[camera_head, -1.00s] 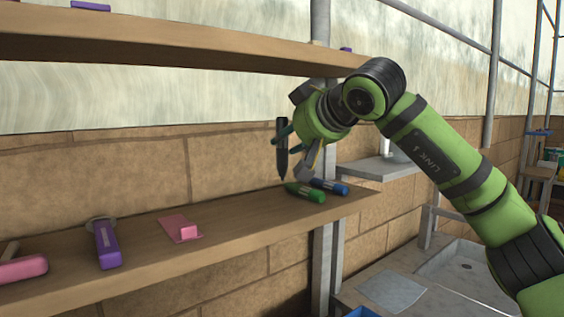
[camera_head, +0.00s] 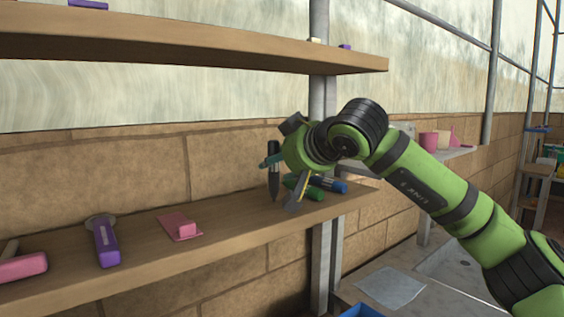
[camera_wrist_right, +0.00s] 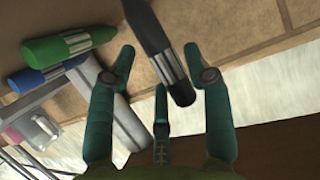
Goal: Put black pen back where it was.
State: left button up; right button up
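The black pen (camera_head: 273,172) is upright, tip down, over the far part of the lower shelf (camera_head: 231,229). Its tip is at or just above the board; I cannot tell if it touches. My right gripper (camera_head: 280,163) is around the pen's upper half. In the right wrist view, the pen (camera_wrist_right: 163,50) lies between the spread fingers of the gripper (camera_wrist_right: 160,58), with small gaps on both sides, so the gripper looks open. A green pen (camera_head: 303,188) and a blue pen (camera_head: 328,184) lie just to the right. My left gripper is not in view.
A pink eraser-like block (camera_head: 184,229) on a pink sheet, a purple tool (camera_head: 106,243) and a pink item (camera_head: 22,267) lie to the left. An upper shelf (camera_head: 200,45) runs above the arm. A metal post (camera_head: 322,250) stands at the right.

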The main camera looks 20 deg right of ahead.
jog(key=shift+r, duration=0.15)
jog(key=b+v, duration=0.2)
jog(key=v, duration=1)
